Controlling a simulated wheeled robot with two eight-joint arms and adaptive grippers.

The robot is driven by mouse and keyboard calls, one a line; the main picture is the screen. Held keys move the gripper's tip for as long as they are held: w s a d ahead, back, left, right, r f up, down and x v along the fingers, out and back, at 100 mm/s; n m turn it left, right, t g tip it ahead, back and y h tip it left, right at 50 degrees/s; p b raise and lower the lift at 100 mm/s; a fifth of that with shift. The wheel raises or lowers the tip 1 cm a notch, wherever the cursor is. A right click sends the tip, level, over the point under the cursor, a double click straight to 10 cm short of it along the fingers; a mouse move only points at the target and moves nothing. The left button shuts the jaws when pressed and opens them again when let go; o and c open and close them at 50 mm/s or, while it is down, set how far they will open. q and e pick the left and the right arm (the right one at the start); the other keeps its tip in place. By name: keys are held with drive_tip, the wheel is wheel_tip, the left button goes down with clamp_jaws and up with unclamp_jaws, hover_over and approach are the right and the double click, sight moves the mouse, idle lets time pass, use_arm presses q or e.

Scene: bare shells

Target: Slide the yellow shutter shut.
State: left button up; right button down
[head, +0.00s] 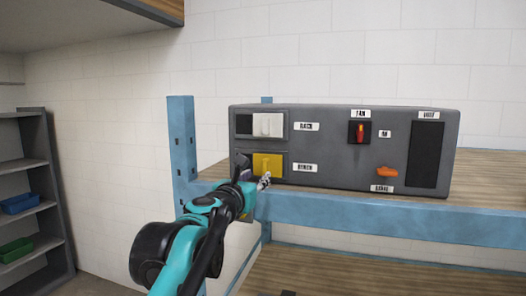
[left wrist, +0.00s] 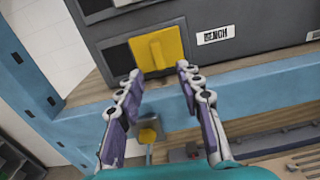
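The yellow shutter (head: 267,161) is in the lower left slot of the dark grey panel box, beside the BENCH label. In the left wrist view the yellow shutter (left wrist: 158,45) covers the right part of its slot, with a dark opening (left wrist: 118,60) showing to its left. My left gripper (head: 253,175) is in front of the shutter's lower part. In the left wrist view its fingers (left wrist: 159,74) are spread, one tip at either side below the shutter, with nothing held. Whether a fingertip touches the shutter I cannot tell. My right gripper is not in view.
A white shutter (head: 267,125) sits above the yellow one. The panel box (head: 334,147) also carries a red switch (head: 360,132), an orange knob (head: 387,172) and a dark grille (head: 425,153). A blue post (head: 182,140) and shelf beam (head: 400,216) lie close to my left arm.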

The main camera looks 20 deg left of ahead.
sight(264, 167)
use_arm(q)
drive_tip(key=shift+n, duration=0.3)
drive_tip(key=w, duration=0.2)
drive_tip(key=w+p, duration=0.1)
drive_tip(key=w, duration=0.5)
drive_tip(key=shift+r, duration=0.3)
drive_tip(key=shift+s, duration=0.1)
clamp_jaws()
